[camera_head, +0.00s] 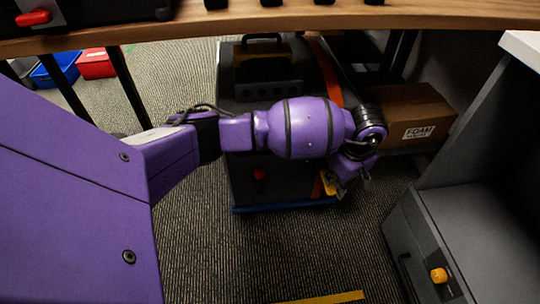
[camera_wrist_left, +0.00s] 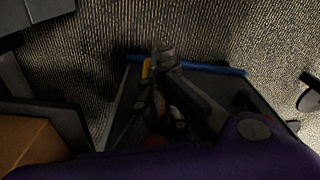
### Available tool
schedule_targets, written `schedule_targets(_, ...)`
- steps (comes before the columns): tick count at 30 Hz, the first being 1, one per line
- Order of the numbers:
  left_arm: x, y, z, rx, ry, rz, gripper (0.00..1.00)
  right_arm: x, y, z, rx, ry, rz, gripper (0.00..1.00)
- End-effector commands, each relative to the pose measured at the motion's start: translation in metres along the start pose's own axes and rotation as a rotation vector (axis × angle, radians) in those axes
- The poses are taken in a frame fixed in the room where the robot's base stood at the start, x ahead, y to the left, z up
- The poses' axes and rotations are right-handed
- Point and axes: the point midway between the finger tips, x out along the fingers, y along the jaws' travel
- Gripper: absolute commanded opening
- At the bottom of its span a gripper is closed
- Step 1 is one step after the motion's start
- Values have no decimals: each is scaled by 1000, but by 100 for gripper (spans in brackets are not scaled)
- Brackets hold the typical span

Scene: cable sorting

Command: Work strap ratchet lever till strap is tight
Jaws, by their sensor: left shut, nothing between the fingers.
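An orange strap (camera_head: 328,72) runs down over a dark case (camera_head: 245,180) on the floor under the table. A small yellow ratchet part (camera_head: 329,184) shows at the case's near right edge, partly hidden by my left wrist. My left gripper (camera_head: 352,174) is shut and empty, right beside the ratchet. In the left wrist view, my dark gripper (camera_wrist_left: 165,52) points towards the case's blue edge (camera_wrist_left: 205,67), with a yellow piece (camera_wrist_left: 146,69) next to it. That view is dim, so I cannot tell whether gripper and lever touch. My right gripper is not in view.
A wooden tabletop (camera_head: 270,18) spans above my arm. A cardboard box (camera_head: 400,110) stands right of the case. A grey cabinet with an orange knob (camera_head: 438,275) is at the lower right. Blue (camera_head: 55,70) and red (camera_head: 97,64) bins are far left. Carpet in front of the case is clear.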

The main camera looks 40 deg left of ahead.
Motion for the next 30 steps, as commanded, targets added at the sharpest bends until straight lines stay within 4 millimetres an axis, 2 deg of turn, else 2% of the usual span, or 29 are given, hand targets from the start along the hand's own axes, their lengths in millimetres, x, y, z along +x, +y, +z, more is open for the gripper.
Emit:
schedule_targets(9, 34, 2, 4, 0, 0, 1, 0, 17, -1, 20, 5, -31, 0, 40)
schedule_targets(16, 30, 2, 5, 1, 0, 2, 0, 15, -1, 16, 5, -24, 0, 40)
schedule_targets(24, 16, 2, 32, 2, 0, 5, 0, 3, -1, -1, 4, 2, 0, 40)
schedule_targets(30, 18, 2, 33, 0, 0, 3, 0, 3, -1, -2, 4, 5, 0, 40)
